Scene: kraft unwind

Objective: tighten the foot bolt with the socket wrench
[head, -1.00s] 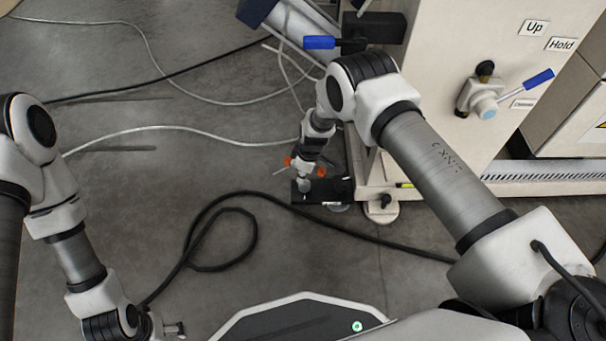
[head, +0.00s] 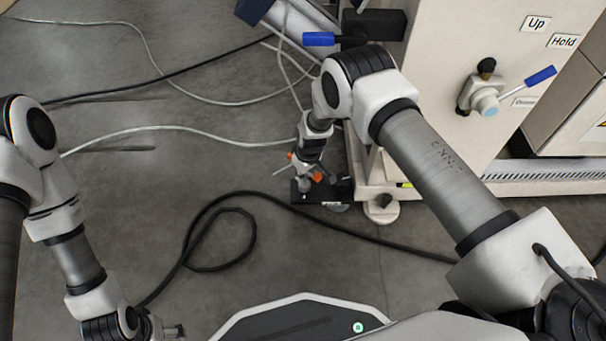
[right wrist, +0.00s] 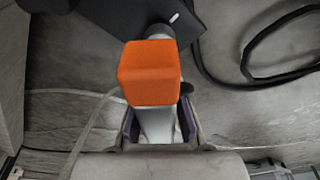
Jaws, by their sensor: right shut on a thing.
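My right gripper (head: 307,164) points down over a dark foot plate (head: 334,190) on the floor beside the machine. It is shut on the socket wrench, whose grey shaft lies between the fingers in the right wrist view (right wrist: 157,122). The wrench's orange end block (right wrist: 150,74) hides much of what lies beyond it; an orange part also shows in the head view (head: 317,177). The wrench's lower end appears to meet the plate. The foot bolt is hidden under it. My left gripper (head: 174,331) is at the bottom edge, away from the plate; its jaws are too small to judge.
The pale machine (head: 450,70) stands close on the right, with a round foot (head: 381,210) and blue-handled levers (head: 540,76). A black cable (head: 350,231) loops across the floor in front of the plate. A white hose (head: 160,128) runs at left. Open floor lies left.

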